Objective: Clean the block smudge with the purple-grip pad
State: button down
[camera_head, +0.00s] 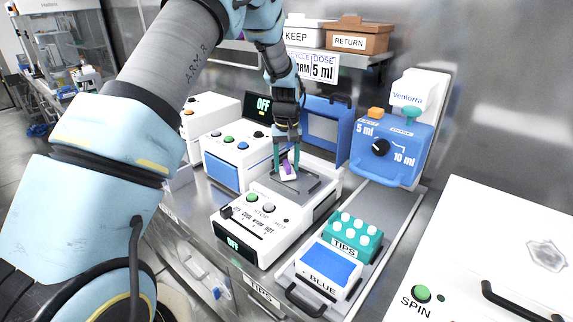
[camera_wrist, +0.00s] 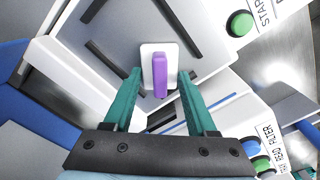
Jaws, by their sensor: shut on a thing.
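The pad is a small white plate with a purple grip (camera_head: 286,166), held by my gripper (camera_head: 287,160) over the grey top of the white block unit (camera_head: 243,216). In the wrist view the purple grip (camera_wrist: 160,76) stands between my two teal fingers, with the white pad (camera_wrist: 147,54) behind it. My gripper (camera_wrist: 161,80) is shut on the grip. The grey block top (camera_wrist: 200,25) has dark strips near its edges. I cannot tell whether the pad touches the block. No smudge can be made out; the pad and fingers hide part of the surface.
A teal tips rack (camera_head: 352,238) and a blue-topped box (camera_head: 328,266) stand to the front right of the block. A blue dispenser (camera_head: 390,150) stands behind right. A white machine with a blue panel (camera_head: 222,172) is close on the left.

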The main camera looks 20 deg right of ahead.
jog(key=shift+s+d+f, duration=0.1)
jog(key=shift+s+d, duration=0.3)
jog(key=shift+s, duration=0.35)
jog(key=shift+s+d, duration=0.35)
jog(key=shift+s, duration=0.45)
jog(key=shift+s+d+f, duration=0.1)
jog(key=shift+s+d, duration=0.3)
jog(key=shift+s, duration=0.35)
jog(key=shift+r, duration=0.1)
jog(key=shift+r+p, duration=1.9)
jog(key=shift+r, duration=1.05)
jog(key=shift+r, duration=0.15)
jog(key=shift+r+p, duration=0.85)
jog(key=shift+r, duration=0.5)
